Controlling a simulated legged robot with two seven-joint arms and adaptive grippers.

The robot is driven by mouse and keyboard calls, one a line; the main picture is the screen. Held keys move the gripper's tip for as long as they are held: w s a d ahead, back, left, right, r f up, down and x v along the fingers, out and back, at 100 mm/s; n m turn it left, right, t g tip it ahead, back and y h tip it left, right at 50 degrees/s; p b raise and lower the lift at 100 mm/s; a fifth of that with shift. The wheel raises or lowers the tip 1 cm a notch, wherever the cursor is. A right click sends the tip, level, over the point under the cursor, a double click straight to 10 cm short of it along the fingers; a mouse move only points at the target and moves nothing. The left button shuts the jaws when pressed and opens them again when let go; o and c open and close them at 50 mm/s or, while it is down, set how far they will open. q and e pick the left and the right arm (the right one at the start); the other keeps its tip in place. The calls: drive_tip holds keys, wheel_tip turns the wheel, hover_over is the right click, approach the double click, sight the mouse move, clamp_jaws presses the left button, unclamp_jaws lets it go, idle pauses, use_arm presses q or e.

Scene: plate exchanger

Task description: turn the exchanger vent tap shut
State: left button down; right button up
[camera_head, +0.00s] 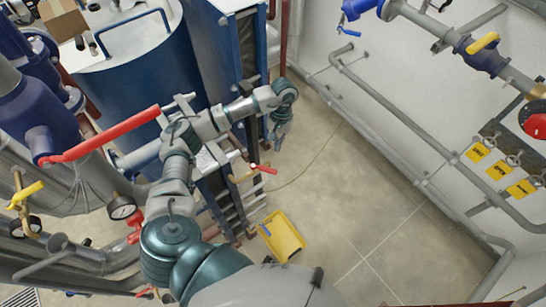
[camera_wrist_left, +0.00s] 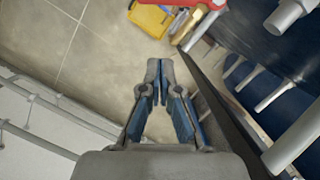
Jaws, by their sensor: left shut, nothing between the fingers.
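The exchanger vent tap (camera_head: 264,169) has a small red lever and a brass body. It sits at the side of the blue plate exchanger (camera_head: 222,60), its lever pointing out to the right in the head view. In the left wrist view, the red lever (camera_wrist_left: 197,4) is cut by the top edge, with brass (camera_wrist_left: 187,26) below it. My left gripper (camera_head: 277,140) is shut and empty, pointing down beside the exchanger, a little above the tap in the head picture. Its closed fingertips (camera_wrist_left: 159,64) are apart from the tap. My right gripper is not in view.
A yellow tray (camera_head: 283,238) lies on the floor below the tap. The exchanger's metal rods (camera_wrist_left: 268,92) stand close beside my left gripper. A large red lever (camera_head: 105,136) and pipes are at the left. Floor to the right is clear up to the wall pipes (camera_head: 385,110).

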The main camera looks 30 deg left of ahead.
sight(264, 169)
use_arm(q)
drive_tip(key=s+f, duration=0.1)
drive_tip(key=s+f+p, duration=0.1)
drive_tip(key=s, duration=0.1)
drive_tip(key=s+f+p, duration=0.1)
drive_tip(key=shift+s+d, duration=0.3)
drive_tip(key=shift+d, duration=0.1)
drive_tip(key=shift+d, duration=0.1)
